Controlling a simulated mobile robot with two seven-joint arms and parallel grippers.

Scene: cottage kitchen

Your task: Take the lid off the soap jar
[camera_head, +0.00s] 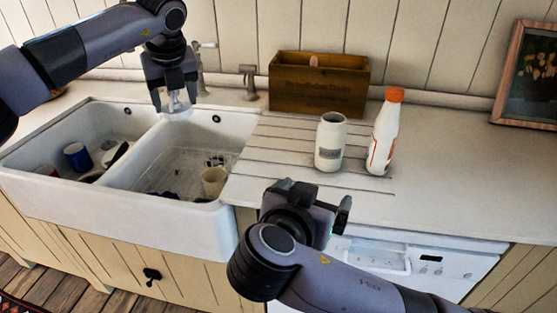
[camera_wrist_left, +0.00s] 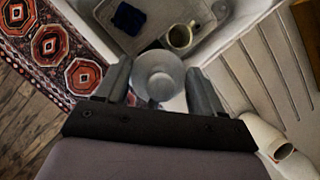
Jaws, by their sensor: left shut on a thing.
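The soap jar (camera_head: 329,148) is cream-white with a grey label and stands upright on the ribbed drainboard. In the left wrist view a pale jar (camera_wrist_left: 262,134) at the right edge shows an open-looking mouth, with no lid on it. My left gripper (camera_head: 177,104) is over the sink, well left of the jar. It is shut on a pale, round, lid-like piece (camera_wrist_left: 158,72), which sits between the fingers (camera_wrist_left: 159,90) in the wrist view.
A white bottle with an orange cap (camera_head: 384,138) stands just right of the jar. A wooden box (camera_head: 318,86) and taps (camera_head: 248,80) are behind. The double sink (camera_head: 190,215) holds a blue mug (camera_head: 77,156) and a cream mug (camera_head: 214,181).

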